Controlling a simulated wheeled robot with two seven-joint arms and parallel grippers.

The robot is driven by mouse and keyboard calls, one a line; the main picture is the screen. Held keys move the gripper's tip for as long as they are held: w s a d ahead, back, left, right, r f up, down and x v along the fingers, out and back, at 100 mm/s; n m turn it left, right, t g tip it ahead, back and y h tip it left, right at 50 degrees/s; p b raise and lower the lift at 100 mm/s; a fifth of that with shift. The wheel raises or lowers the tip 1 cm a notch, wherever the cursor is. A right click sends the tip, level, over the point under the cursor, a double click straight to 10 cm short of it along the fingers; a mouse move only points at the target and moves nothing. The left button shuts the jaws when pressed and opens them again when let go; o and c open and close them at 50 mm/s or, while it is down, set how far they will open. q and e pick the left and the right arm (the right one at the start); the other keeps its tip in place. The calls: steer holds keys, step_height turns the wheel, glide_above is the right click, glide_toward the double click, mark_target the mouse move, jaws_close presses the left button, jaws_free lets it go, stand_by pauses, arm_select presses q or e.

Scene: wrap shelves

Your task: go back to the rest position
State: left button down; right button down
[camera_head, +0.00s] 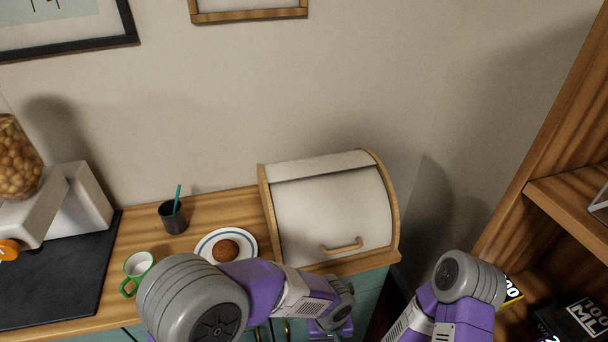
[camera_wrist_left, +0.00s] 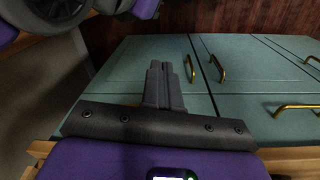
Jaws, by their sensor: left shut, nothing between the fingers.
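My left arm reaches in from the lower left in the head view and bends down in front of the counter; its fingers are hidden there. In the left wrist view my left gripper (camera_wrist_left: 158,68) is shut with its fingers together and nothing between them. It points toward the teal cabinet doors (camera_wrist_left: 125,55) with brass handles, and I cannot tell how far apart they are. My right arm shows at the lower right in the head view, but its gripper is out of view.
On the wooden counter stand a closed bread box (camera_head: 330,215), a plate (camera_head: 205,246) with a brown bun (camera_head: 226,250), a dark cup (camera_head: 173,217) and a green-white mug (camera_head: 138,266). A wooden shelf (camera_head: 570,205) with dark boxes (camera_head: 585,318) rises at the right.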

arm_select(q)
steer(key=s+a+f+n+h, duration=0.1)
steer(key=s+a+f, duration=0.2)
steer(key=a+f, duration=0.5)
steer(key=s+a+f+n+h, duration=0.1)
steer(key=s+a+f+h, duration=0.1)
steer(key=a+f, duration=0.5)
step_height(320, 180, down, 4)
steer(key=shift+s+a+h, duration=0.3)
steer(key=shift+s+a, duration=0.1)
steer(key=shift+s, duration=0.35)
